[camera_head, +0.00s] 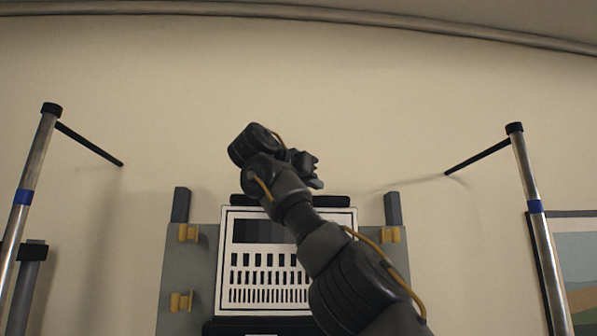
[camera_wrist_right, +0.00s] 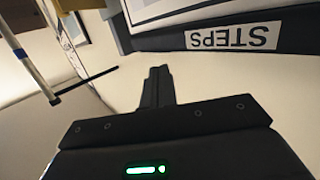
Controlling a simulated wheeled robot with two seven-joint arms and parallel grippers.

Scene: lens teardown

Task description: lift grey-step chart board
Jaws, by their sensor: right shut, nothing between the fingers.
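The grey-step chart board (camera_head: 227,262) is a white panel with a dark frame. It has a row of grey-to-black steps above rows of black bars and stands upright against a grey backing panel (camera_head: 190,265). My right arm hides part of its right side. My right gripper (camera_head: 312,170) is above the board's top edge, shut and empty. In the right wrist view, its closed fingers (camera_wrist_right: 158,72) show apart from a dark bar (camera_wrist_right: 290,30) with an upside-down "STEPS" label (camera_wrist_right: 234,38). My left gripper is not in view.
Yellow clips (camera_head: 181,301) sit on the backing panel on both sides of the board. Metal poles with dark side rods stand at left (camera_head: 36,170) and right (camera_head: 535,205). A framed picture (camera_head: 575,260) hangs at far right. The wall above is bare.

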